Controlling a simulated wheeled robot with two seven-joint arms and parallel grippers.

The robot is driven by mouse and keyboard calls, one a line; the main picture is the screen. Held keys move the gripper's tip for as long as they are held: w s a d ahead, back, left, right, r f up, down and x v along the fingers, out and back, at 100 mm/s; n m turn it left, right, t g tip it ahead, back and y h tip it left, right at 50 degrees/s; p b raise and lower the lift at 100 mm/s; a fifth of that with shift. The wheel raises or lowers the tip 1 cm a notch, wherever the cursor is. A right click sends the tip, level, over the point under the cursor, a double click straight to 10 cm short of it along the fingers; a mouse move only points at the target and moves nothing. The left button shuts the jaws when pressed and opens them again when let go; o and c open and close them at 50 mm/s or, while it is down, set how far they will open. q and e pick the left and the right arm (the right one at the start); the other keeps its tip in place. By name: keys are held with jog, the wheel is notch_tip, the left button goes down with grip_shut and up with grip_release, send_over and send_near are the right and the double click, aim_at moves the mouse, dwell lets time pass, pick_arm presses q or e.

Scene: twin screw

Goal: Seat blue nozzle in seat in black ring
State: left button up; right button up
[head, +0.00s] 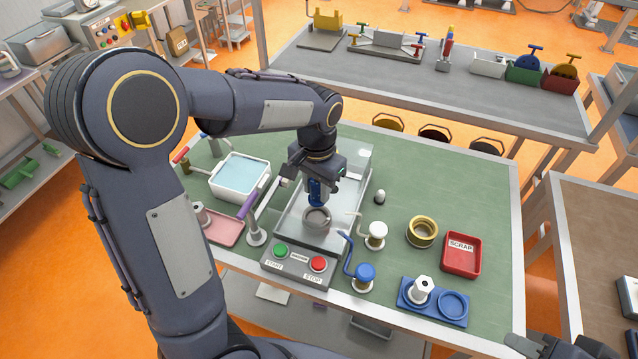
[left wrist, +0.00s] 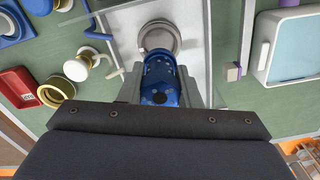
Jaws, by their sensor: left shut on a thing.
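My left gripper (head: 316,182) is shut on the blue nozzle (head: 317,194), pointing down over the machine's plate. In the left wrist view the nozzle (left wrist: 160,82) sits between the two fingers. A grey round ring (head: 317,217) stands on the plate just below and in front of the nozzle. In the left wrist view the ring (left wrist: 158,38) is partly covered by the nozzle's end; I cannot tell whether they touch. No ring there looks clearly black. My right gripper (head: 560,345) shows only in part at the bottom right corner, its fingers unclear.
A clear panel (head: 357,160) stands behind the plate. The control box (head: 299,266) with green and red buttons is in front. To the right are a white-topped part (head: 376,232), a blue-handled part (head: 362,275), a brass ring (head: 422,231) and the red scrap tray (head: 461,255).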

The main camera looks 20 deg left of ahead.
aim_at(317, 200)
pick_arm(q)
jog(key=shift+s+f+b, duration=0.15)
jog(key=shift+f+b, duration=0.35)
jog(key=shift+f, duration=0.1)
notch_tip(317, 200, down, 2)
jog(key=shift+f+b, duration=0.15)
jog(key=shift+b, duration=0.8)
jog(key=shift+f+b, duration=0.35)
jog(key=shift+f, duration=0.1)
jog(key=shift+f+b, duration=0.65)
jog(key=shift+f, duration=0.35)
dwell(0.5)
jog(key=o, duration=1.7)
jog(key=shift+r, duration=0.1)
